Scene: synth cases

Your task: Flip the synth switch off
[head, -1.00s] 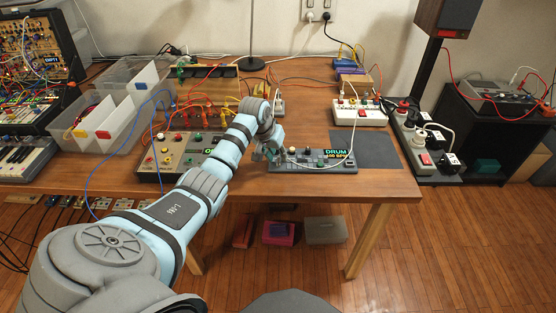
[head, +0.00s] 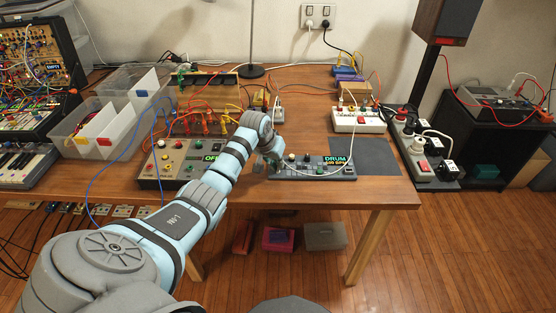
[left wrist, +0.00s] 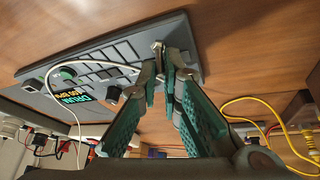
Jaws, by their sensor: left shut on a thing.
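The drum synth is a grey-blue box (head: 315,172) with knobs, pads and a lit "DRUM" display, near the table's front edge. It also shows in the left wrist view (left wrist: 100,72). My left gripper (head: 268,160) is at the synth's left end. In the left wrist view its green-padded fingers (left wrist: 168,75) are close together at a small silver toggle switch (left wrist: 157,47) and shut on it. The fingertips partly hide the lever, so I cannot tell which way it is tipped. My right gripper is not in view.
A beige box (head: 170,172) with knobs and an "OFF" display is left of my arm. A white cable crosses the synth. Clear bins (head: 90,127) stand at the left, a white box (head: 358,120) behind. A dark mat (head: 365,155) at right is bare.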

